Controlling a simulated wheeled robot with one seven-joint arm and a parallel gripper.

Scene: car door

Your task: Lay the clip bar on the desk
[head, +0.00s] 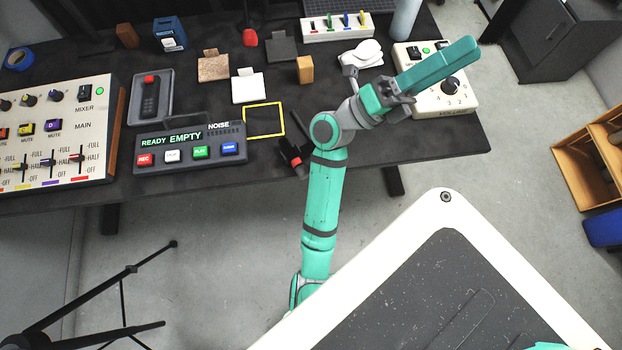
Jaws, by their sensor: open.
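A white bar (337,25) with several upright coloured pieces, red, blue, green and yellow, lies on the dark desk (400,148) near its far edge. It looks most like the clip bar, but I cannot be sure. My gripper (432,68) is at the end of my teal arm, above the right part of the desk. It is open, and I see nothing held in it. It is to the right of the white bar and apart from it. It partly covers a pale box with a dial (449,88).
A yellow square outline (264,120) marks the desk's middle. A recorder (190,148) with coloured buttons and a mixer (55,130) stand to the left. A wooden block (305,69), a white card (249,87) and a bottle (405,18) are nearby. Bare desk lies at the front right.

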